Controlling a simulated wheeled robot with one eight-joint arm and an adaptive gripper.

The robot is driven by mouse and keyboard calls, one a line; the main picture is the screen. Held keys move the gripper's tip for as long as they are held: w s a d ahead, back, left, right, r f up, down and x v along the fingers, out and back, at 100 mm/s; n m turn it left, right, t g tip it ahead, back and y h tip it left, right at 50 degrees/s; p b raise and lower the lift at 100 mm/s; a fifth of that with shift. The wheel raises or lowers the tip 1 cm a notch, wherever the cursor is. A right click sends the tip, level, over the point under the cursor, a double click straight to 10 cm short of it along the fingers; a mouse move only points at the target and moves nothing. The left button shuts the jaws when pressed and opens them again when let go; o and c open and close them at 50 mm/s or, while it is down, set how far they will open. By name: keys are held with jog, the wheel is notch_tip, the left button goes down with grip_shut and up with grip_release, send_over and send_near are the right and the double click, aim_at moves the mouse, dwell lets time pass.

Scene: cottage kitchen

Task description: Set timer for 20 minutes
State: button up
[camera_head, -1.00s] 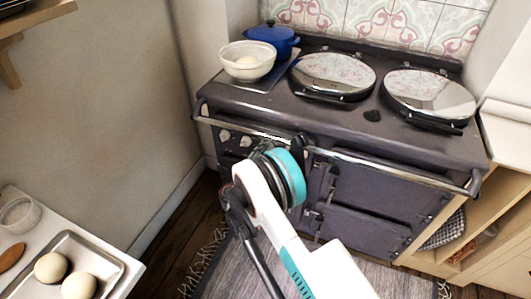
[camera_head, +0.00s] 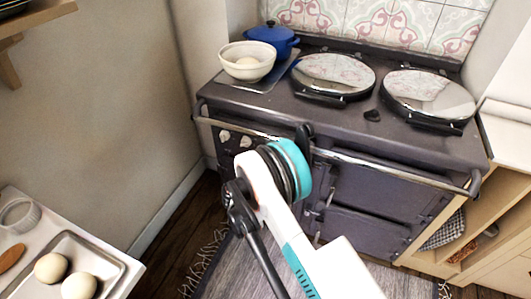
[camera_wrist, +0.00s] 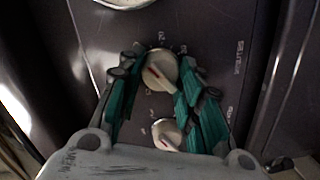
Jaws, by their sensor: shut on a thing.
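The dark range cooker (camera_head: 385,185) has a control panel with cream knobs at its left end, partly hidden by my arm in the head view. In the wrist view, the upper cream knob (camera_wrist: 159,69) carries a red pointer line slanting from upper left to lower right. A second cream knob (camera_wrist: 167,134) with a red mark sits below it. My gripper (camera_wrist: 161,72) has its green fingers on either side of the upper knob and is shut on it. The small markings around the knobs are too blurred to read fully. The gripper fingers are hidden in the head view.
A steel rail (camera_head: 395,167) runs across the cooker front, close to my arm. A white bowl (camera_head: 247,72) and a blue pot (camera_head: 272,38) stand on top. A tray (camera_head: 110,262) with round dough pieces lies at the lower left.

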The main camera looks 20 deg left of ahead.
jog(key=m+y, duration=0.1)
jog(key=m, duration=0.7)
jog(key=shift+d, duration=0.2)
jog(key=shift+m+y, duration=0.3)
jog(key=shift+m, duration=0.1)
jog(key=o, duration=1.1)
jog(key=shift+c, duration=0.2)
